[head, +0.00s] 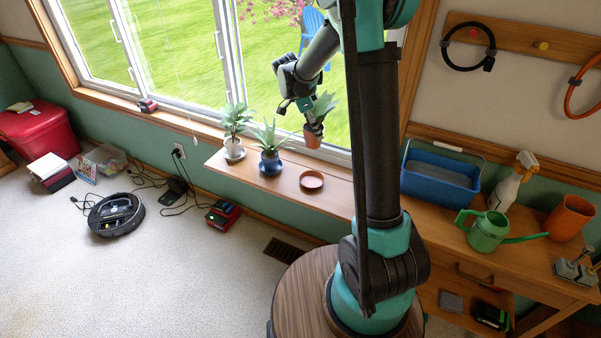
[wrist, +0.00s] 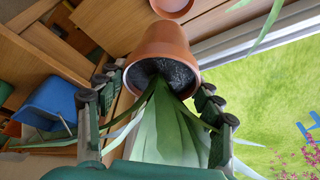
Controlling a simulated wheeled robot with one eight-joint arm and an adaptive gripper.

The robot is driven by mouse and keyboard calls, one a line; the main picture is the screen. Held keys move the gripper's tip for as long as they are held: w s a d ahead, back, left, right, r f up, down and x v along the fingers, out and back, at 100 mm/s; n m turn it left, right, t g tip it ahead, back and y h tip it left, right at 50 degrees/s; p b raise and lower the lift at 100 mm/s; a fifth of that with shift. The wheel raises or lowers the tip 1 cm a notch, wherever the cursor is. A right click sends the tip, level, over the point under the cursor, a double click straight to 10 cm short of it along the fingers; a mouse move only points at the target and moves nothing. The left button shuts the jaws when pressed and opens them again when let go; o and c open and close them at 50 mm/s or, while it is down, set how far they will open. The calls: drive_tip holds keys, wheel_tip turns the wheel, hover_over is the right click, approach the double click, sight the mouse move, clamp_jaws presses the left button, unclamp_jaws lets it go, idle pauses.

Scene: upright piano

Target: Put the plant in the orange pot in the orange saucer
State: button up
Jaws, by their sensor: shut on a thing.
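The plant in the orange pot (head: 314,134) hangs in the air above the window shelf, upright, a little above and right of the orange saucer (head: 312,180). My gripper (head: 297,107) is shut on this pot. In the wrist view the orange pot (wrist: 165,45) sits between the finger pads, with dark soil and green leaves pointing towards the camera. The orange saucer also shows in the wrist view (wrist: 172,8), partly cut off at the top edge. The saucer is empty and lies on the wooden shelf (head: 338,200).
A plant in a blue pot (head: 270,160) on a blue saucer stands left of the orange saucer. A plant in a white pot (head: 233,148) stands further left. A blue bin (head: 440,177), a green watering can (head: 487,230) and a spray bottle (head: 508,185) stand at the right. The window is behind.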

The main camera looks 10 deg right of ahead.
wheel_tip(320, 180, down, 20)
drive_tip(key=shift+a+r, duration=0.1)
drive_tip(key=shift+r, duration=0.15)
idle(0.3)
drive_tip(key=o, duration=1.4)
drive_tip(key=shift+f, duration=0.1)
